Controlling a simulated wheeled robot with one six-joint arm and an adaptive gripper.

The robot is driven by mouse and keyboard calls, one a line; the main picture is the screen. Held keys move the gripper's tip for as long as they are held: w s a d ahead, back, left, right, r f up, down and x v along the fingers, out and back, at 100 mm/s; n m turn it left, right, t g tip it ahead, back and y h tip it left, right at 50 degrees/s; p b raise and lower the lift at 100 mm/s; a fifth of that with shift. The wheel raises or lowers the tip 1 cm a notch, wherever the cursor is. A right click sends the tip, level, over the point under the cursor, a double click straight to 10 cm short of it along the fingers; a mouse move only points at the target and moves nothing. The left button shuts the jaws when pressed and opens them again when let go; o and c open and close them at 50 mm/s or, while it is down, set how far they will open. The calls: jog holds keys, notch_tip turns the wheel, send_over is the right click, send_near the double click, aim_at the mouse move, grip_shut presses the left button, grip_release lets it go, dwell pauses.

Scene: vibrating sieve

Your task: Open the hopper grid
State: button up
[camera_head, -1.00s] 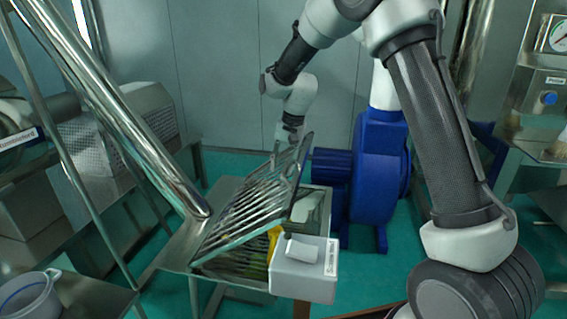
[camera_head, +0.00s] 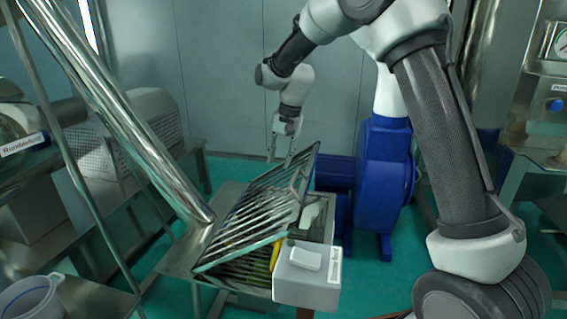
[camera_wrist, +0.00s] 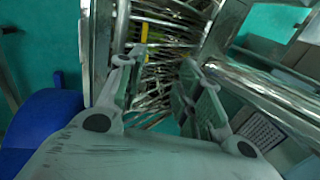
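The hopper grid (camera_head: 250,220), a metal frame with parallel bars, is tilted up over the hopper (camera_head: 190,250), its upper edge raised toward the back right. Its bars also show between and beyond my fingers in the wrist view (camera_wrist: 165,60). My gripper (camera_head: 280,156) is behind and slightly left of the grid's raised upper corner. Its two fingers are apart with nothing between them, and they also show in the wrist view (camera_wrist: 160,85). I cannot tell whether a fingertip touches the grid.
A grey box (camera_head: 305,275) sits at the hopper's front right, with a yellow part (camera_head: 275,255) beside it. A shiny metal tube (camera_head: 140,130) slants down to the hopper's left. A blue motor (camera_head: 383,175) stands behind right. Green floor is open around them.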

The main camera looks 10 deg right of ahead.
jog(key=r, duration=0.1)
jog(key=a+r, duration=0.1)
jog(key=r, duration=0.1)
jog(key=shift+w+a+r, duration=0.3)
jog(key=shift+w+a, duration=0.05)
jog(key=shift+a, duration=0.05)
dwell(0.4)
